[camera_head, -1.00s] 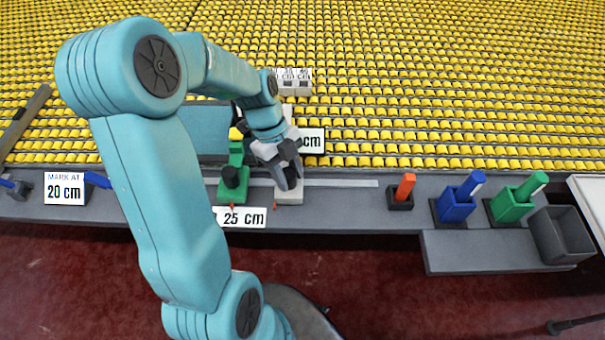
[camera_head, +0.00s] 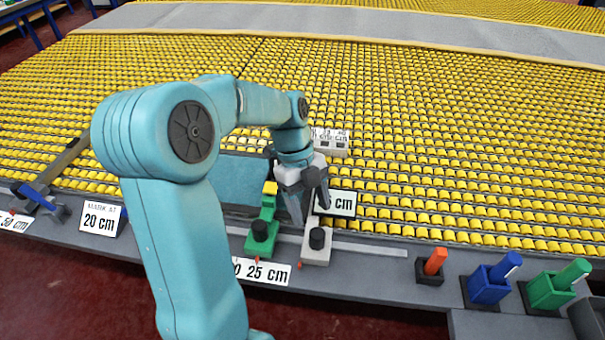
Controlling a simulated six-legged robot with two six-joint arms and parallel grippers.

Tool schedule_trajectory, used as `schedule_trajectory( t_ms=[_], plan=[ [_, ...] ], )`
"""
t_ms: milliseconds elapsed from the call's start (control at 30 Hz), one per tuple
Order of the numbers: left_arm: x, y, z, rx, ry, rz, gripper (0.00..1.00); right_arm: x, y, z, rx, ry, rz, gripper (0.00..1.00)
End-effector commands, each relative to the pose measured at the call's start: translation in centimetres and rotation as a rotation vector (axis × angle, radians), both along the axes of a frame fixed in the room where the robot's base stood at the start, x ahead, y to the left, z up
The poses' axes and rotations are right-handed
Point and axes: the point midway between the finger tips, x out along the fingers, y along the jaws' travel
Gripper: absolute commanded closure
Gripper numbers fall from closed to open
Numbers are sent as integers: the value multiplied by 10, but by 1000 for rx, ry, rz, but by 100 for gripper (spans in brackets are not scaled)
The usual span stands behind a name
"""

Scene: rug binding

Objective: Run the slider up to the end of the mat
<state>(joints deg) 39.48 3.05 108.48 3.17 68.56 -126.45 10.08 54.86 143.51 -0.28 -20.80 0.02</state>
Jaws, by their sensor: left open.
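A blue-teal mat (camera_head: 245,178) lies partly behind my left arm, its left part hidden. In front of its right end, two sliders with black knobs sit side by side on a pale rail: a green one (camera_head: 261,244) with a yellow-tipped upright part, and a light grey one (camera_head: 316,255) to its right. I cannot tell which one the task means. My left gripper (camera_head: 310,208) is open and empty, pointing down just above and behind the grey slider's knob, apart from it. My right gripper is not in view.
A "25 cm" sign (camera_head: 262,272) stands in front of the sliders, and another cm sign (camera_head: 342,203) behind them. The rail (camera_head: 370,249) right of the grey slider is clear. Yellow rollers fill the back.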

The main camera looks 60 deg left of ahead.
Motion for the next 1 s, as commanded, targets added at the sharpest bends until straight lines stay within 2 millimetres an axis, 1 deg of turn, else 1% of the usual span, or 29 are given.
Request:
schedule_trajectory(
  t_ms=[33, 200, 300, 400, 567, 1000],
  plan=[
    [0, 6, 14, 4, -5, 3, 35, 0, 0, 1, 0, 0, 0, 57],
    [-1, 21, 50, 3, -2, 2, 35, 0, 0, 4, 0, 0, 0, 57],
    [-2, 27, 65, 2, -2, 2, 35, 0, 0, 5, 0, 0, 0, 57],
    [-3, 31, 75, 1, -1, 0, 35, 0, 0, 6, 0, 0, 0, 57],
    [-3, 33, 80, 1, 0, 0, 35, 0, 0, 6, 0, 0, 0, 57],
    [-3, 33, 79, 1, 0, 0, 35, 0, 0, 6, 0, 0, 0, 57]
  ],
)
